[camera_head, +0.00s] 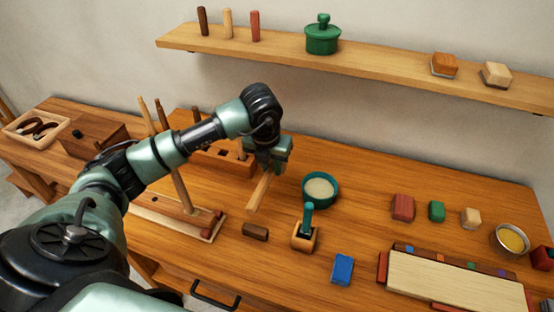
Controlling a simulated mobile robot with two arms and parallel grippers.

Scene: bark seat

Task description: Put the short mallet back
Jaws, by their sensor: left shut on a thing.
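My left gripper (272,160) is above the middle of the bench, shut on a pale wooden handle (260,192), which I take to be the short mallet's. The handle slants down and left from the jaws; no mallet head shows clearly. A dark brown block (255,232) lies just below the handle's lower end, seemingly apart from it. My right gripper is out of view.
A green bowl (333,191) and a small wooden holder with a green-handled tool (304,240) stand right of the gripper. A wooden rack (240,168) is behind my arm. A blue block (342,269) lies in front. A shelf (360,66) runs above.

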